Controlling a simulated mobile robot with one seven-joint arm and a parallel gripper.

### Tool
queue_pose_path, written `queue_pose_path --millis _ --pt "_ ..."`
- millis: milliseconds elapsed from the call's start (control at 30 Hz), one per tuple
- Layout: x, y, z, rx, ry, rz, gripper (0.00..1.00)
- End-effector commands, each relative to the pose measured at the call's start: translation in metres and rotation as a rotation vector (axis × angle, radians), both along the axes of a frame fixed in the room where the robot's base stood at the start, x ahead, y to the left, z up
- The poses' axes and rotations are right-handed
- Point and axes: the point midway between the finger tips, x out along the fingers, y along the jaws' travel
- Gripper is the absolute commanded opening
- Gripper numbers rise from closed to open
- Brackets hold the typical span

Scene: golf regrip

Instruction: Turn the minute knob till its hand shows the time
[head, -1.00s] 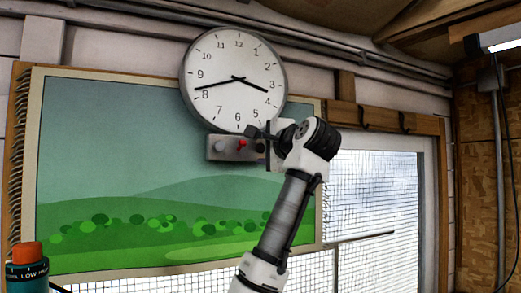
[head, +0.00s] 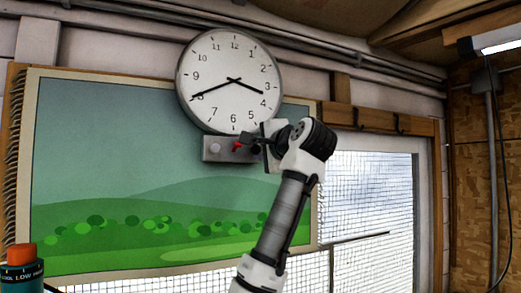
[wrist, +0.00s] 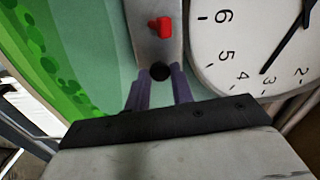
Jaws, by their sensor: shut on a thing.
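The round wall clock (head: 222,60) has a white face and a grey rim. Its long hand (head: 207,91) lies over the 8, and its short hand (head: 250,89) points between 3 and 4. Under the clock is a grey panel (head: 225,157) with a pale knob (head: 214,148) at left, a red part (head: 237,147) in the middle and a black knob at right. In the wrist view, my gripper (wrist: 160,78) is shut on the black knob (wrist: 160,70), with one finger on each side. The red part (wrist: 160,26) stands clear of the fingers. The clock's edge is close on the right there.
A painted green landscape board (head: 130,140) hangs behind the panel. A meshed window (head: 370,200) is at right. A bottle with an orange cap (head: 20,255) stands at lower left. Pipes (head: 300,50) run along the wall above.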

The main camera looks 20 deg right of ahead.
Motion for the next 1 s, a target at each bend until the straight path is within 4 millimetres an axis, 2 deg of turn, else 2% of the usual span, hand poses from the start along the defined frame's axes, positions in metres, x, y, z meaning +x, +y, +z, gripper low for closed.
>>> queue_pose_path --millis 1000 --pt "0.0002 -0.0002 0.001 -0.884 -0.174 -0.003 0.01"
